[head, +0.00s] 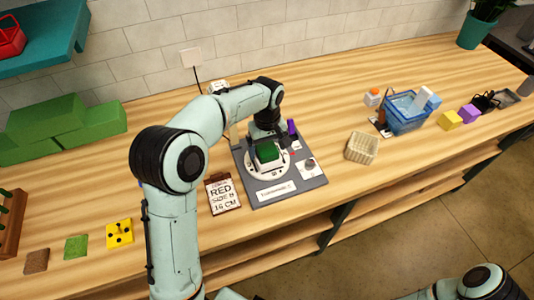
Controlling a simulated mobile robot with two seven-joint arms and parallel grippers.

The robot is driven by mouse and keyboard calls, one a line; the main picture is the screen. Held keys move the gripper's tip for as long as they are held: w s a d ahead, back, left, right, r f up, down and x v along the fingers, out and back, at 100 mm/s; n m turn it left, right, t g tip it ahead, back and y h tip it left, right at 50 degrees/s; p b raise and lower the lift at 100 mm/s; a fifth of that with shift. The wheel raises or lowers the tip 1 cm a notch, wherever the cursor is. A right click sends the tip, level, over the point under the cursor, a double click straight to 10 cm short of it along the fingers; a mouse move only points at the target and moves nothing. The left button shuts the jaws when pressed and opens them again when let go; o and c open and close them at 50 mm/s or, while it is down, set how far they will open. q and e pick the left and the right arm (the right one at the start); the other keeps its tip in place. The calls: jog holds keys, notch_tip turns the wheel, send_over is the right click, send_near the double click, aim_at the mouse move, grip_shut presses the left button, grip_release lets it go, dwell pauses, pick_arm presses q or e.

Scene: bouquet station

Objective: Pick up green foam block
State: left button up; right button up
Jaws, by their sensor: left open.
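A green foam block (267,154) sits on the round white plate (255,173) of a grey station (308,186). My left gripper (267,142) is open, pointing down right over this block. Its fingers are at the block's upper end; the picture is too small to tell whether they touch it. More green foam blocks (85,127) are stacked at the back left of the table. Only part of my right arm shows at the lower right; its gripper is out of view.
A order card (222,193) stands left of the station. A cream basket (362,147) and a blue basket (406,112) stand to the right. A yellow piece (119,233), green square (76,247) and brown square (36,261) lie at the front left.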

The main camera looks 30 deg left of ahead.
pick_arm(q)
jog(key=c, duration=1.2)
jog(key=shift+r, duration=0.1)
jog(key=shift+c, duration=0.2)
